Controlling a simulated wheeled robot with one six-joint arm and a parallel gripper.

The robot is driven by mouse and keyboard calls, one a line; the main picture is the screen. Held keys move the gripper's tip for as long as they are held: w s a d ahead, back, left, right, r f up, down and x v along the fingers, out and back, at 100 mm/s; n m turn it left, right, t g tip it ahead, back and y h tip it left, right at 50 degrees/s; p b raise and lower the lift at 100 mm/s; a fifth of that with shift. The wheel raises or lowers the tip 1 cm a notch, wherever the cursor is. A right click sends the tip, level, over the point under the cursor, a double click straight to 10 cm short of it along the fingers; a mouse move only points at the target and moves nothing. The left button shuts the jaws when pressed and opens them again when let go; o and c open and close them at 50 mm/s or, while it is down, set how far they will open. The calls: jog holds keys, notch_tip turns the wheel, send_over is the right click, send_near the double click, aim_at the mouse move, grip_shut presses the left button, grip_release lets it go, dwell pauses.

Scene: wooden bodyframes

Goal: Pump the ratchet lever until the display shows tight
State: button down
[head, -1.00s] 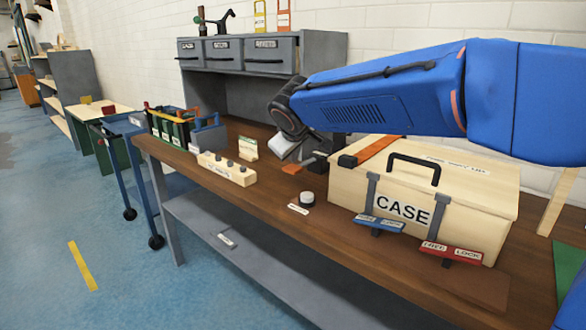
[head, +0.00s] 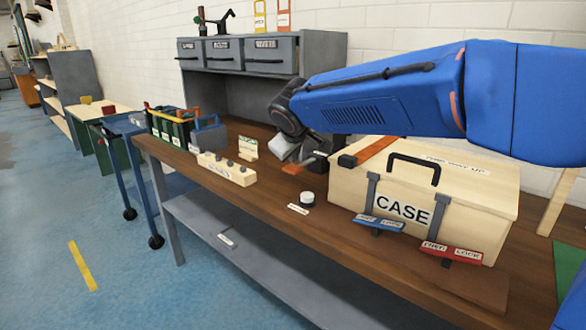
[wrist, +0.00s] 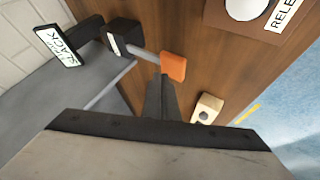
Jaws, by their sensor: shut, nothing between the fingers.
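The ratchet lever has an orange grip (wrist: 172,67) on a pale metal shaft (wrist: 145,54) that runs into a black ratchet body (wrist: 124,36) in the wrist view. The grip also shows in the head view (head: 292,169), low over the bench. A display plate (wrist: 60,46) left of the body reads SLACK. My gripper (wrist: 160,80) is shut and empty, its dark fingertips close beside the orange grip. I cannot tell whether they touch it. In the head view my wrist and arm partly hide the ratchet.
A white round knob (head: 307,198) with a release label stands on the bench (head: 262,214). A wooden case (head: 450,205) with an orange strap (head: 378,148) and two latches is at right. Grey drawers (head: 265,55) stand behind.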

aim_at(293, 168)
jog(key=shift+f, duration=0.25)
jog(key=shift+f, duration=1.85)
dwell(2.6)
jog(key=shift+r, duration=2.25)
jog(key=shift+r, duration=0.1)
jog(key=shift+r, duration=2.45)
